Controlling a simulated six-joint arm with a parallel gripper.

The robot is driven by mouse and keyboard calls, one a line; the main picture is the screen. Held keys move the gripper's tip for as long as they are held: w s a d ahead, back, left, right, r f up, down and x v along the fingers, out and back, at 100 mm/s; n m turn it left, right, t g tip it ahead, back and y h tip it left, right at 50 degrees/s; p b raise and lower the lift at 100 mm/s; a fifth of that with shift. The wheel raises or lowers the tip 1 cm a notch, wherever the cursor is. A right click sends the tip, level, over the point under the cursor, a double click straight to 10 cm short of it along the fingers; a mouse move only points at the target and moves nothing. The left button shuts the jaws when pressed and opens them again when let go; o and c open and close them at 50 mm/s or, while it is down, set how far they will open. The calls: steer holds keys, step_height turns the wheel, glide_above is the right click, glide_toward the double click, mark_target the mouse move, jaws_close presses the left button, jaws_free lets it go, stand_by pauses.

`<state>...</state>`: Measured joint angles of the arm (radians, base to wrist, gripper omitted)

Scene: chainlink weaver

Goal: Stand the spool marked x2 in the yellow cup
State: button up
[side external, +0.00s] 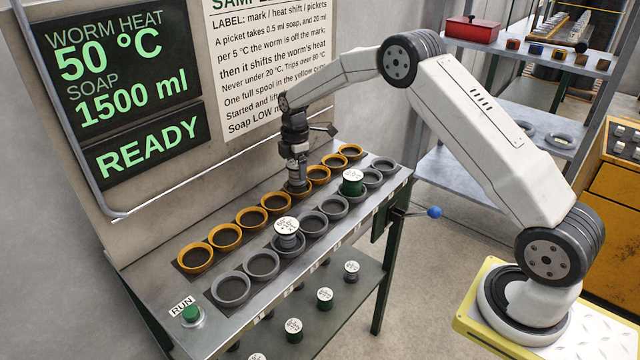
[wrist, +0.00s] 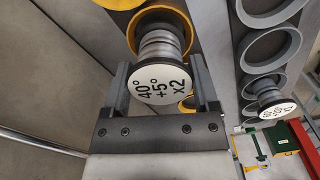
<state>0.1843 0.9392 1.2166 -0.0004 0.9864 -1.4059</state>
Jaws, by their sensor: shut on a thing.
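My gripper (side external: 296,160) is shut on a grey-wound spool (side external: 297,179) with a white top. In the wrist view the spool (wrist: 160,48) sits between the two fingers of my gripper (wrist: 160,68), and its label (wrist: 160,87) reads 40°, +5°, x2. The spool is about upright at a yellow cup (side external: 298,191) in the middle of the back row. Its lower end is over or inside that cup's ring, which also shows in the wrist view (wrist: 130,38). I cannot tell whether it touches the cup's floor.
Other yellow cups (side external: 195,259) on both sides look empty. In the front row of grey cups (side external: 232,289), a grey spool (side external: 287,236) and a green spool (side external: 352,186) stand. More spools are on the shelf below. A green RUN button (side external: 191,313) is at the near left corner. The screen (side external: 120,60) reads READY.

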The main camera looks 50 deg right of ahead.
steer(key=shift+f, duration=0.95)
stand_by(0.5)
steer(key=o, duration=1.3)
steer(key=shift+r, duration=4)
